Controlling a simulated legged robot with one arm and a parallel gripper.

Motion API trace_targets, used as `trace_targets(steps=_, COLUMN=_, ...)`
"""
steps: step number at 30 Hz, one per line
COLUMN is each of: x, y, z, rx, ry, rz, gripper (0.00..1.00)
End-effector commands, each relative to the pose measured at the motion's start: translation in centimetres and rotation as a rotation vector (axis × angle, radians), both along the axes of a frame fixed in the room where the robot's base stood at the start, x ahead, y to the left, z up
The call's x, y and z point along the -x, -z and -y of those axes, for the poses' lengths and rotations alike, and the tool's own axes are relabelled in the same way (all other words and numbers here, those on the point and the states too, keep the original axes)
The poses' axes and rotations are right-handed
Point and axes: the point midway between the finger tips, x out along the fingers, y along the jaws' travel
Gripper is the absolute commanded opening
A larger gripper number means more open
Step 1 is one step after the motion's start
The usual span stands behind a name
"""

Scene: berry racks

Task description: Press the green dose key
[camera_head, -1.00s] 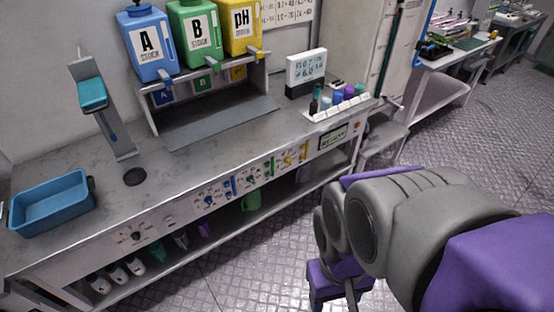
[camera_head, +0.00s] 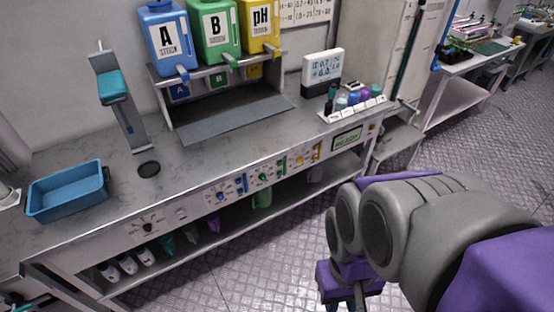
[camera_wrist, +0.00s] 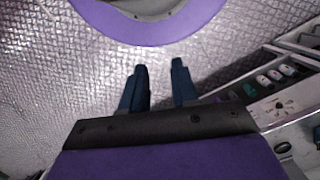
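The bench's front panel (camera_head: 185,207) carries colored controls in a row. A small green key (camera_head: 281,166) stands beside a green knob (camera_head: 264,177), between the blue key (camera_head: 240,185) and the yellow key (camera_head: 316,151). It is small and seen at a slant, so I cannot tell whether it is pressed. My gripper (camera_wrist: 159,67) shows in the wrist view with two dark blue fingers apart and nothing between them, over the metal floor. It is apart from the panel, whose dial (camera_wrist: 284,108) shows at the right.
Blue, green (camera_head: 212,30) and yellow stock jugs stand on a rack. A blue tray (camera_head: 68,206) and a stand with a teal top (camera_head: 112,87) are on the bench at left. Bottles (camera_head: 127,264) sit on the lower shelf. The floor (camera_head: 250,262) before the bench is clear.

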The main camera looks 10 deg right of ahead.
Motion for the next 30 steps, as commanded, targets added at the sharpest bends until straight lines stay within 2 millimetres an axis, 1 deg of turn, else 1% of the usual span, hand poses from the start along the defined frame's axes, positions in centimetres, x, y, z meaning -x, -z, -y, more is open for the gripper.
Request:
trace_targets(steps=1, x=0.0, y=0.0, z=0.0, rx=0.0, ry=0.0, rz=0.0, gripper=0.24)
trace_targets(steps=6, x=0.0, y=0.0, z=0.0, rx=0.0, ry=0.0, rz=0.0, gripper=0.08)
trace_targets(steps=9, x=0.0, y=0.0, z=0.0, rx=0.0, ry=0.0, rz=0.0, gripper=0.0)
trace_targets(steps=30, x=0.0, y=0.0, z=0.0, rx=0.0, ry=0.0, rz=0.0, gripper=0.0)
